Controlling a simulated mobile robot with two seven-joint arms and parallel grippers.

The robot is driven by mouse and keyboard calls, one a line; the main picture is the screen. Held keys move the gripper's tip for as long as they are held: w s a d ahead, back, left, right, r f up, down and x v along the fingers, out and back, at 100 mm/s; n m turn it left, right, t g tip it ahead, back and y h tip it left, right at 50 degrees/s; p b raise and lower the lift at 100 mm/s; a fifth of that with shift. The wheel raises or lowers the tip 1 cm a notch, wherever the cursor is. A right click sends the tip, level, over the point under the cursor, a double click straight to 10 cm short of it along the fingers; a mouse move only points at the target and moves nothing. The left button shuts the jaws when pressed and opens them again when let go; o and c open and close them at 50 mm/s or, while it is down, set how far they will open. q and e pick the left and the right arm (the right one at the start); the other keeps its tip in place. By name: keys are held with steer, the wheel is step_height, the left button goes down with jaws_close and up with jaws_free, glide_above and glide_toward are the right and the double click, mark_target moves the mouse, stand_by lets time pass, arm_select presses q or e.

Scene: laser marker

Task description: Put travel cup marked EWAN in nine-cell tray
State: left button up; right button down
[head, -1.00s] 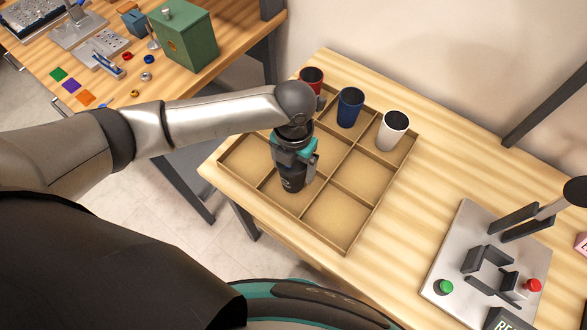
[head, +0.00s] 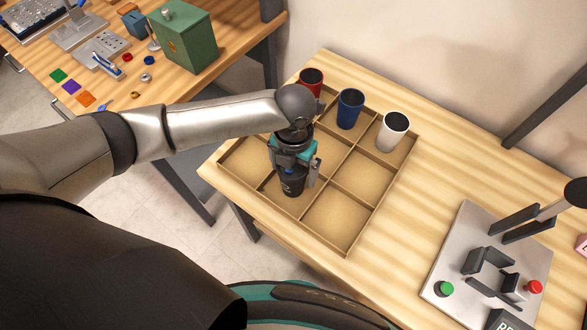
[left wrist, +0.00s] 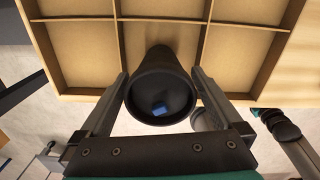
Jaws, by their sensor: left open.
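A black travel cup (head: 292,186) stands in the front-row middle cell of the nine-cell tray (head: 346,253). It has small light marking on its side, too small to read. In the left wrist view I look into the open mouth of the cup (left wrist: 162,92), with a small blue patch inside. My left gripper (head: 294,172) is open around the cup's upper part, one finger on each side. The left wrist view shows the gripper (left wrist: 163,85) with the cup between its fingers. My right gripper is not in view.
Red (head: 312,77), blue (head: 350,108) and white (head: 394,131) cups stand in the tray's back row. A grey fixture plate (head: 455,245) with green and red buttons lies to the right. A second table with a green box (head: 184,38) is at upper left.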

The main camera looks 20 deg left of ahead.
arm_select(q)
step_height(320, 180, up, 11)
steer(key=shift+r+p, duration=0.1)
steer(key=shift+p, duration=0.75)
